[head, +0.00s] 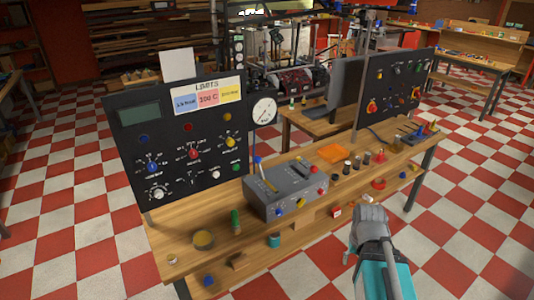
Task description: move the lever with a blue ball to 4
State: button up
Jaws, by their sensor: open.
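The lever with a blue ball (257,160) stands on the left part of the top of a grey control box (292,205). Its ball is up and toward the back, and its stem leans slightly left. The scale marks beside it are too small to read, so I cannot tell which number it points at. Part of my arm (371,222) shows at the lower right, in front of the bench and apart from the box. My gripper's fingers are not visible.
The box stands on a wooden bench (205,262). A black panel (130,180) with knobs rises behind left, and another (385,95) at the right. A round gauge (264,111) stands behind the box. An orange tray (333,153) and small parts lie right; checkered floor is open in front.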

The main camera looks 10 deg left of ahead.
aim_at(257, 159)
jog(key=u, duration=0.25)
jog(key=i, duration=0.95)
jog(key=u, duration=0.55)
